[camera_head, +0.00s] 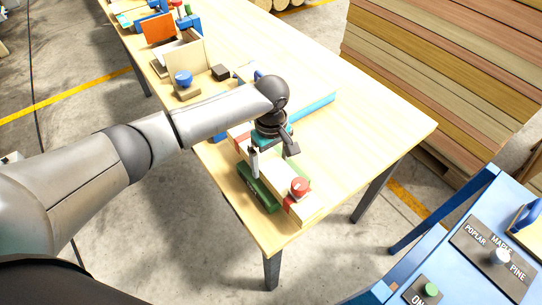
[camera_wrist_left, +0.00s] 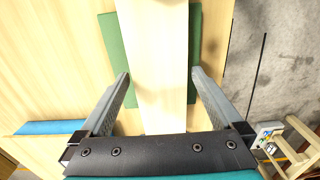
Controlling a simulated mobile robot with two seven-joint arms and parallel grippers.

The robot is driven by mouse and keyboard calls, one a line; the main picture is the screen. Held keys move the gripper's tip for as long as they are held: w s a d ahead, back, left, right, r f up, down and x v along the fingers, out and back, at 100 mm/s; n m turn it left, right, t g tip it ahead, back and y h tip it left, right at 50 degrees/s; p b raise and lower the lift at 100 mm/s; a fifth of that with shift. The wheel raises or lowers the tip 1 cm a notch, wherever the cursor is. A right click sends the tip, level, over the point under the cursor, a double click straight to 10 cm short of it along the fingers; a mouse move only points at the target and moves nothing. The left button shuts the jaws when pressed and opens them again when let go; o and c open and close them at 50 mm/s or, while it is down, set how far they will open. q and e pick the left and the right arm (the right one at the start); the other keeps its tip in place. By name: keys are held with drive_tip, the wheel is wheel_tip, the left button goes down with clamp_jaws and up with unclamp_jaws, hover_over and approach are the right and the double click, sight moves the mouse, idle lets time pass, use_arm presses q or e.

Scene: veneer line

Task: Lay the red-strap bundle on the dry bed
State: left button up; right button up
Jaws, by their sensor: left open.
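A pale wooden bundle (camera_head: 270,178) lies lengthwise over a green bed (camera_head: 258,189) near the table's front corner. Red shows at its near end and by its far end, partly hidden by my arm. My left gripper (camera_head: 272,158) is above the bundle, pointing down, with its fingers apart. In the left wrist view the pale bundle (camera_wrist_left: 160,40) runs between the open fingers (camera_wrist_left: 160,76), and the green bed (camera_wrist_left: 112,45) shows on both sides. I cannot tell which bed is the dry one. My right gripper is not in view.
A red round knob (camera_head: 299,186) stands by the bundle's near end. A blue-edged slab (camera_head: 316,107) lies behind the gripper. Upright boards and a blue knob (camera_head: 183,77) stand farther left. The table's right part (camera_head: 385,125) is clear. A blue panel (camera_head: 460,270) stands at lower right.

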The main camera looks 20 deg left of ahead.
use_arm(q)
wheel_tip(320, 180, up, 15)
drive_tip(key=p, duration=0.2)
drive_tip(key=shift+r, duration=0.2)
